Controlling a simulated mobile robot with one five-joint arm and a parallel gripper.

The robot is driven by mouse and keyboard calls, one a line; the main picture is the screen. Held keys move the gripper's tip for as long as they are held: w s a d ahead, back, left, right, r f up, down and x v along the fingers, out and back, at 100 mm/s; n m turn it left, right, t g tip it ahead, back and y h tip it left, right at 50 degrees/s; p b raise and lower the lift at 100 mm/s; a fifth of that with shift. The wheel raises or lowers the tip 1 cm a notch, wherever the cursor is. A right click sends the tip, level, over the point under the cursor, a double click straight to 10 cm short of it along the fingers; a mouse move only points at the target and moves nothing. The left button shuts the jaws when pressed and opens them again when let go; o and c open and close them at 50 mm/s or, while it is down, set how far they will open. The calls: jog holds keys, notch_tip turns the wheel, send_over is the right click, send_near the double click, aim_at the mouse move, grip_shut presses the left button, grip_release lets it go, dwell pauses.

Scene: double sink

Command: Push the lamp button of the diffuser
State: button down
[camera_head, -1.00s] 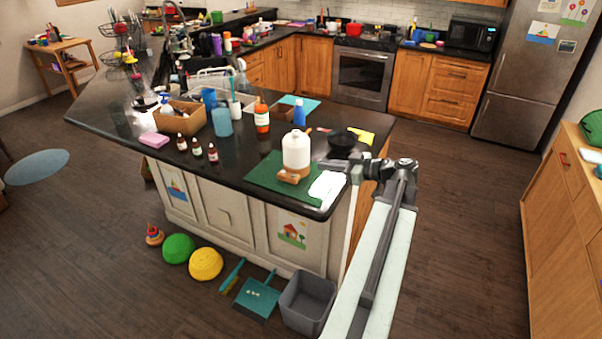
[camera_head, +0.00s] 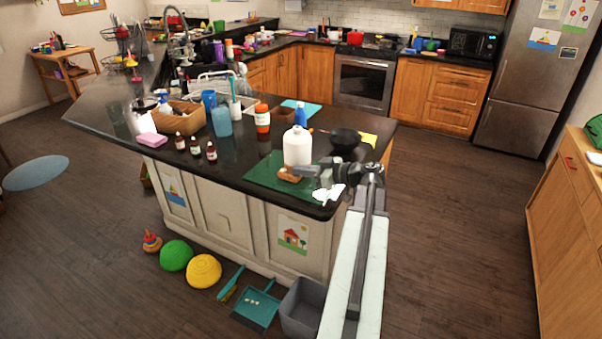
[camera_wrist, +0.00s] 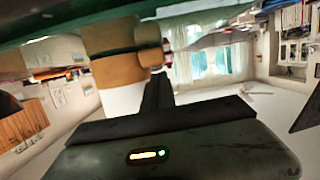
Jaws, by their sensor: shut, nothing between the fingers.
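The likely diffuser is a white rounded jug-like body (camera_head: 297,147) on a green mat (camera_head: 262,172) near the counter's front corner. A tan wooden piece (camera_head: 289,175) is at its foot; I cannot tell whether they are one object. In the wrist view, which looks upside down, a tan cylinder (camera_wrist: 118,58) with a dark band and a small knob sits against the white body (camera_wrist: 122,98). I cannot make out a lamp button for certain. My gripper (camera_head: 304,170) is shut and empty, just right of the wooden piece; its dark fingers (camera_wrist: 157,92) point towards it. Contact is unclear.
A white cloth-like item (camera_head: 330,193) lies under my arm at the counter edge. A black bowl (camera_head: 345,139) and yellow cloth (camera_head: 369,139) are behind. Small dark bottles (camera_head: 195,146) stand to the left. A grey bin (camera_head: 300,307) is on the floor below.

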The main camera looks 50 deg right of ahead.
jog(key=shift+f+b, duration=0.85)
jog(key=shift+b, duration=0.05)
jog(key=shift+s+a, duration=0.1)
jog(key=shift+s, duration=0.1)
jog(key=shift+a+r, duration=0.1)
jog(key=shift+r, duration=0.1)
jog(key=r+p, duration=0.5)
jog(key=shift+w+a+r, duration=0.15)
jog(key=shift+w, duration=0.05)
jog(key=f+p+v, duration=0.1)
jog(key=v, duration=0.9)
jog(key=shift+d+p, duration=0.25)
jog(key=shift+p, duration=0.15)
jog(key=shift+s+r, duration=0.1)
